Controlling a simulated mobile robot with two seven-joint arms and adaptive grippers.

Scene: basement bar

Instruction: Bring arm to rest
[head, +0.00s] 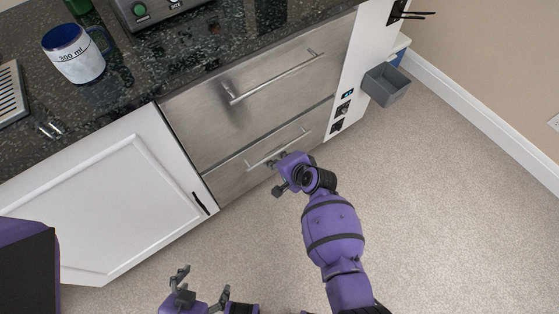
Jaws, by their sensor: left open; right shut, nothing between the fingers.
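My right gripper (277,175) is at the end of the purple arm that reaches up from the bottom of the head view. It is shut and empty, in front of the lower steel drawer (235,182). My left gripper (203,286) is low at the bottom edge, over the carpet. It is open with nothing between its fingers. Most of the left arm is out of view.
The upper steel drawer (200,125) and white cabinet door (105,205) look closed. The dark counter (110,105) holds a "300 ml" mug (80,62) and a control-panel appliance (150,10). A grey bin (388,88) hangs at the right end. Carpet (450,220) at right is clear.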

